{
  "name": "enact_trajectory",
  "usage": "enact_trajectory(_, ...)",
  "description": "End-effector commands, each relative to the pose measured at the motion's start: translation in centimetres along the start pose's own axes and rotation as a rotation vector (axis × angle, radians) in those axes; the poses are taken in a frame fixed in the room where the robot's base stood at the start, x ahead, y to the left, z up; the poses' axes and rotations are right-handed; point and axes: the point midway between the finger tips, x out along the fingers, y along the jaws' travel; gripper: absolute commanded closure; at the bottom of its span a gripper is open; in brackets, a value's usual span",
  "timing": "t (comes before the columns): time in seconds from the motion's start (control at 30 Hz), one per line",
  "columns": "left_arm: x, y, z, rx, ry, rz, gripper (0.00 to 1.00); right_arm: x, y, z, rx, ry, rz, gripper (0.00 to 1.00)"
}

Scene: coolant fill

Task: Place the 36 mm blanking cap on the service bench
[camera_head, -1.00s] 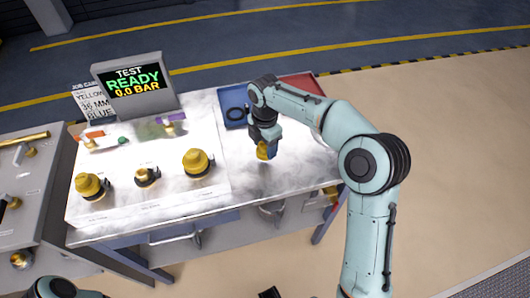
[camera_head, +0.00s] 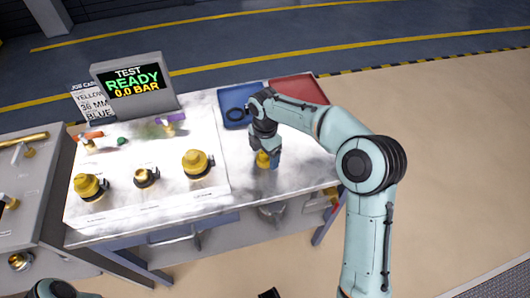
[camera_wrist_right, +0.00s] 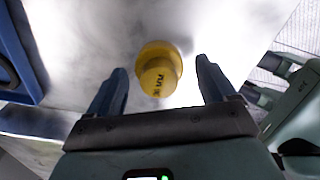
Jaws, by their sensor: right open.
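A yellow blanking cap (camera_head: 262,160) stands on the clear right part of the white service bench (camera_head: 305,165). In the right wrist view the cap (camera_wrist_right: 160,72) shows dark lettering, too small to read surely. My right gripper (camera_head: 269,157) is just over the cap, and partly hides it in the head view. In the wrist view its two blue fingers (camera_wrist_right: 163,78) are spread, one on each side of the cap, with gaps between.
Yellow caps sit on the left (camera_head: 88,186) and right (camera_head: 197,163) ports of the panel, with a bare brass port (camera_head: 147,177) between. Behind are a blue tray (camera_head: 232,95) with a black ring, a red tray (camera_head: 300,88) and a test screen (camera_head: 135,83) reading READY.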

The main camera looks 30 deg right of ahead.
Motion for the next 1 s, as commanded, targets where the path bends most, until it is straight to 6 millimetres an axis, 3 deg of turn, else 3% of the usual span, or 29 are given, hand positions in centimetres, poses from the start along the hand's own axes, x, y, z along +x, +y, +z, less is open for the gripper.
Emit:
enact_trajectory(0.17,-0.3,0.1,0.0,0.001,0.001,0.0,0.46,-1.5,0.1,0.0,0.001,-0.001,0.004,0.16)
enact_trajectory(0.6,-2.1,0.9,-0.4,0.003,0.009,0.003,0.46,-10.4,0.1,0.0,0.0,0.0,0.004,0.16)
enact_trajectory(0.8,-2.5,1.1,-0.5,0.004,0.011,0.004,0.46,-12.2,0.0,0.0,0.0,0.0,0.001,0.16)
enact_trajectory(1.0,-2.5,1.1,-0.5,0.004,0.011,0.004,0.46,-12.4,0.0,0.0,0.0,0.0,-0.001,0.16)
